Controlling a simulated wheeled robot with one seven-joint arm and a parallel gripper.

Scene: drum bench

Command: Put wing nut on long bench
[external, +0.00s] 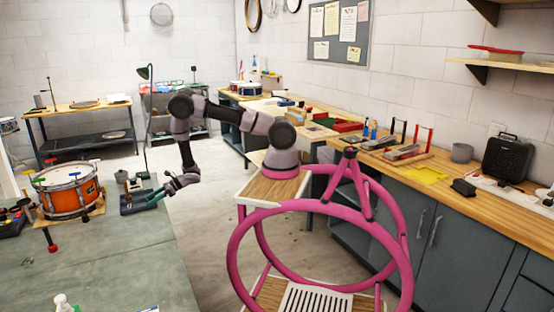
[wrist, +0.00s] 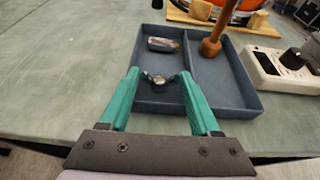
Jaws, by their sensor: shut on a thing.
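My gripper (wrist: 158,82) has teal fingers closed around a small metal wing nut (wrist: 159,81), over the near part of a blue-grey divided tray (wrist: 225,108). The nut's height above the tray floor is hard to tell. In the external view my gripper (external: 155,198) is low at the edge of the green-topped table (external: 110,265), beside the drum; the nut is too small to see there. A long wood-topped bench (external: 480,213) runs along the right wall. The frames do not name which surface is the long bench.
A metal piece (wrist: 163,44) and a brown wooden stick (wrist: 212,45) are in the tray. A white meter box (wrist: 285,68) stands right of it. An orange drum (external: 70,197) is left of my gripper.

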